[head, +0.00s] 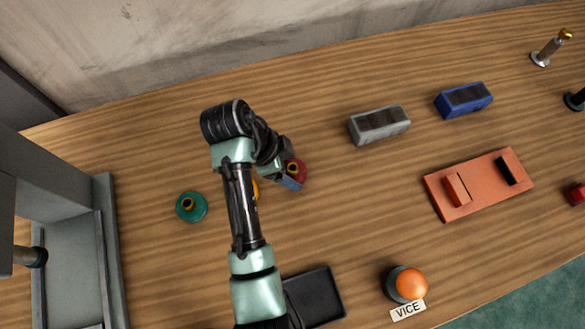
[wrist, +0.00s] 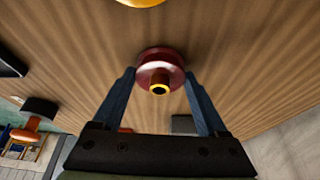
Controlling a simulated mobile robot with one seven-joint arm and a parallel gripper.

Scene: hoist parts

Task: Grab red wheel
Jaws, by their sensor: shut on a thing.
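The red wheel (wrist: 161,67) is a dark red disc with a hub and a yellow ring around a dark hole. In the wrist view it sits between the two blue fingers of my gripper (wrist: 160,84), which are shut on its sides. In the head view the red wheel (head: 296,169) shows at the end of my arm, partly hidden by my gripper (head: 291,178). I cannot tell whether the wheel touches the table or is lifted.
A green wheel (head: 191,207) lies to the left, and a yellow part (head: 255,190) is mostly hidden behind my arm. Grey (head: 379,124) and blue (head: 463,100) blocks, an orange vice (head: 478,184), an orange button (head: 410,283) and a black tray (head: 315,296) stand around on the wooden table.

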